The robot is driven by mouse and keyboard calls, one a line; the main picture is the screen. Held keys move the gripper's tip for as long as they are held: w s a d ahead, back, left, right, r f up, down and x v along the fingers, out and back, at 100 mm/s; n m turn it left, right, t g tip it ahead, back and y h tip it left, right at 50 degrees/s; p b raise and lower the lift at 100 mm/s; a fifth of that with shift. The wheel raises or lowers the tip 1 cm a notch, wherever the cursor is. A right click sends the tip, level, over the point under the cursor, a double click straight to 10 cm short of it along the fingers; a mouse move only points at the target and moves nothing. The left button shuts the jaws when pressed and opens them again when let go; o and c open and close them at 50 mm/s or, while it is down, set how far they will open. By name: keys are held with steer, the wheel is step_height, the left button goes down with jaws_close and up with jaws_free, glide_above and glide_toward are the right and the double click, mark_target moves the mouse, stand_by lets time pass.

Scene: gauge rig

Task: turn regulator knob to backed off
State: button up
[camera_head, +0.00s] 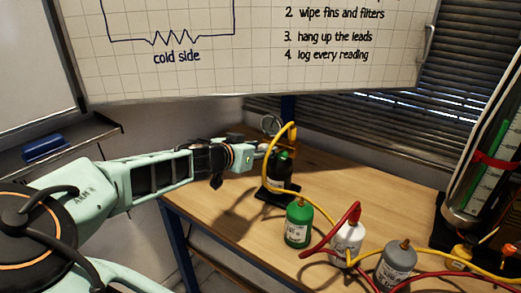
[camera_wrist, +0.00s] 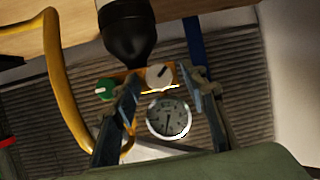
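My gripper (camera_wrist: 162,80) is open in the wrist view, with one finger on each side of a pale round knob (camera_wrist: 160,76) that bears a dark pointer line. I see gaps between the knob and the fingers. A green knob (camera_wrist: 105,88) with a white mark sits left of the left finger. A round dial gauge (camera_wrist: 168,118) with a dark needle shows between the fingers. No label shows which knob is the regulator's.
A dark bulb-shaped part (camera_wrist: 127,32) and a yellow hose (camera_wrist: 62,85) are close to my gripper. On the wooden table (camera_head: 340,186) stand a green bottle (camera_head: 298,225), a white bottle (camera_head: 347,241) and a grey bottle (camera_head: 396,269) among hoses.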

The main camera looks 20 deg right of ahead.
steer(key=shift+c, duration=0.4)
jaws_close()
